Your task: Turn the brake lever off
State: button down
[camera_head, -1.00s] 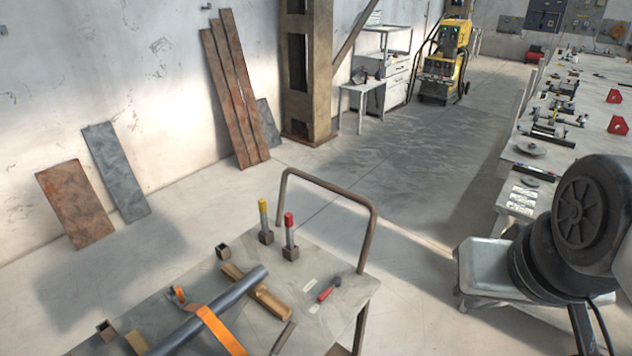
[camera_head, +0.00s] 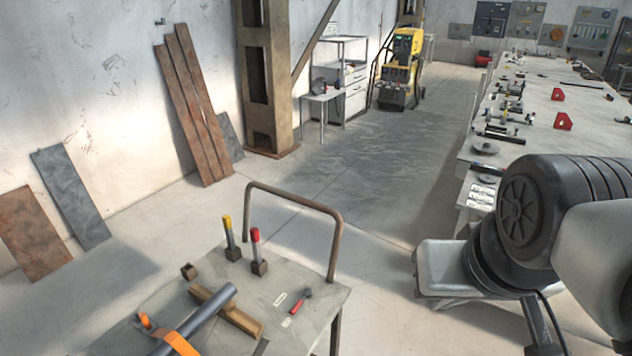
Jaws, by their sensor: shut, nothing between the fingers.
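A small red-handled lever (camera_head: 300,300) lies flat on the grey top of the cart (camera_head: 325,325), near its right end. Two pale labels sit by it, one upper left (camera_head: 280,299) and one lower left (camera_head: 286,323); their text is too small to read. It looks like the brake lever, but I cannot be sure. Two upright handles stand in dark sockets further back, one yellow-tipped (camera_head: 229,233) and one red-tipped (camera_head: 255,244). My gripper is out of view; only part of my arm shows at the right, well apart from the red-handled lever.
A grey pipe (camera_head: 203,314) with an orange strap (camera_head: 177,343) rests on the cart. A brown tube handle (camera_head: 290,198) rises at the cart's far end. A long workbench (camera_head: 545,115) runs along the right. Open floor (camera_head: 345,185) lies beyond the cart.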

aim_at(307, 291)
jog(key=k+u, duration=0.25)
jog(key=u, duration=0.25)
jog(key=i+l+u, duration=0.6)
jog(key=l, duration=0.25)
jog(key=k+u, duration=0.1)
jog(key=u, duration=0.8)
jog(key=k+j+z, duration=0.15)
jog(key=j, duration=0.15)
jog(key=j+z, duration=0.1)
jog(key=j, duration=0.2)
jog(key=k+j+z, duration=0.15)
jog(key=i+l, duration=0.15)
jog(key=l, duration=0.15)
jog(key=i+l+u, duration=0.1)
jog(key=l, duration=0.25)
jog(key=i+l, duration=0.2)
jog(key=l, duration=0.1)
